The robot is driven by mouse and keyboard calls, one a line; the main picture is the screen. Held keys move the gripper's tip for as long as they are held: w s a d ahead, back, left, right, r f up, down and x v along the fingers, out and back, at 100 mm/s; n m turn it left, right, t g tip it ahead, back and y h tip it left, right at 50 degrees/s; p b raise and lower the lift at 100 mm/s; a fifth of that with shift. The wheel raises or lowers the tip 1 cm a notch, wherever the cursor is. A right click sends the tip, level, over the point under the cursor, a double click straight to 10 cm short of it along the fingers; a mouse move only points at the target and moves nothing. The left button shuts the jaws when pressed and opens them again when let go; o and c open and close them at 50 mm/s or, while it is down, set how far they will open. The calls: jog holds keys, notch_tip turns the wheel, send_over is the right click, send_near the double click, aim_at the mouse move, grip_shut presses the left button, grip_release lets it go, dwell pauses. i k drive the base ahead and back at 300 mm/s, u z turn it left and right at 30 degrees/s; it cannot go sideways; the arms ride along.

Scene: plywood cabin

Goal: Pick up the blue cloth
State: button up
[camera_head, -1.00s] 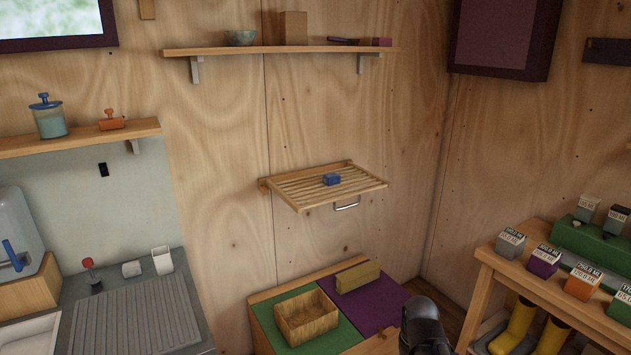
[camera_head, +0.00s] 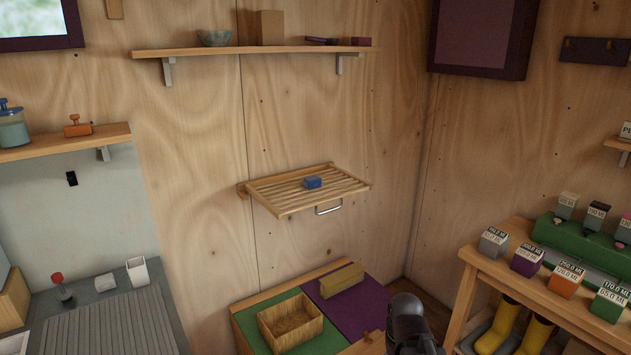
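A small folded blue cloth (camera_head: 313,183) lies on the slatted wooden wall rack (camera_head: 270,200), a little right of the rack's middle. The rack folds out flat from the plywood wall and has a metal handle at its front edge. A dark part of my arm (camera_head: 408,322) rises from the bottom edge, in front of and below the rack, apart from the cloth. My gripper's fingers cannot be made out in this view.
Below the rack is a low bench with a wooden box (camera_head: 290,322) and a tan block (camera_head: 342,281). A shelf (camera_head: 250,51) hangs above. At right, a table (camera_head: 470,258) carries several labelled blocks. A sink counter stands at left.

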aim_at(310, 183)
jog(key=i, duration=0.9)
jog(key=u, duration=0.05)
